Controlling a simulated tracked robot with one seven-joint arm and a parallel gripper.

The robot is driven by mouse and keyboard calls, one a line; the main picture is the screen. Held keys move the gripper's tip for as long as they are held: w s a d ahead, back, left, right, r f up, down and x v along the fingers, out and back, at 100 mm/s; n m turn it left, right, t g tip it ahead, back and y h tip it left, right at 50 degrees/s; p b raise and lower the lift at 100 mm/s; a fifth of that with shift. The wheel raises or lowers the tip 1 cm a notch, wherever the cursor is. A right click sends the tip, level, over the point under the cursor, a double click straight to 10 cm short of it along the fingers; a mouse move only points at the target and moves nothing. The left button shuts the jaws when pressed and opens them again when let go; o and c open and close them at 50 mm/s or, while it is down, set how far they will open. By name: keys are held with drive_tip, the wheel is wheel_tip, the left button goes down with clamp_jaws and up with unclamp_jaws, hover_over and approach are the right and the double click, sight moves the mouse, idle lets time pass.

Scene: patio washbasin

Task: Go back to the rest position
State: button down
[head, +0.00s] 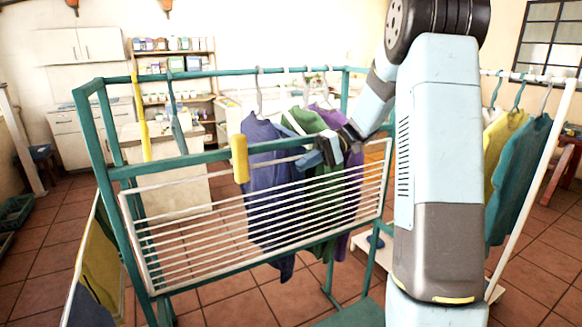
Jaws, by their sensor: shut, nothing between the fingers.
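My gripper (312,158) is at the end of my arm, in front of the teal-framed rack (170,168). It is shut and holds nothing. It is just above the white wire shelf (160,230) of the rack, in front of the hanging clothes. Whether it touches the rack cannot be told. My light-blue arm fills the right middle of the view and hides part of the rack's right end.
A blue shirt (268,190), a green shirt (318,185) and a purple garment hang on the rack. A yellow object (240,158) is on its front rail. Yellow and teal shirts (517,175) hang at the right. Tiled floor (35,265) shows at the left.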

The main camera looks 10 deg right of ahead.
drive_tip(key=shift+w+d, duration=0.15)
drive_tip(key=shift+d, duration=0.35)
drive_tip(key=s+r+m+t+h, duration=0.1)
drive_tip(key=s+t+h, duration=0.2)
drive_tip(key=s, duration=0.6)
drive_tip(key=s+r+m+t+h, duration=0.1)
drive_tip(key=s+r+t+h, duration=0.1)
drive_tip(key=s+h, duration=0.4)
drive_tip(key=s+r+t+h, duration=0.2)
drive_tip(key=s+t+h, duration=0.2)
drive_tip(key=s, duration=0.9)
drive_tip(key=shift+s+r+m+h, duration=0.25)
drive_tip(key=shift+s+m+h, duration=0.05)
drive_tip(key=shift+m, duration=0.1)
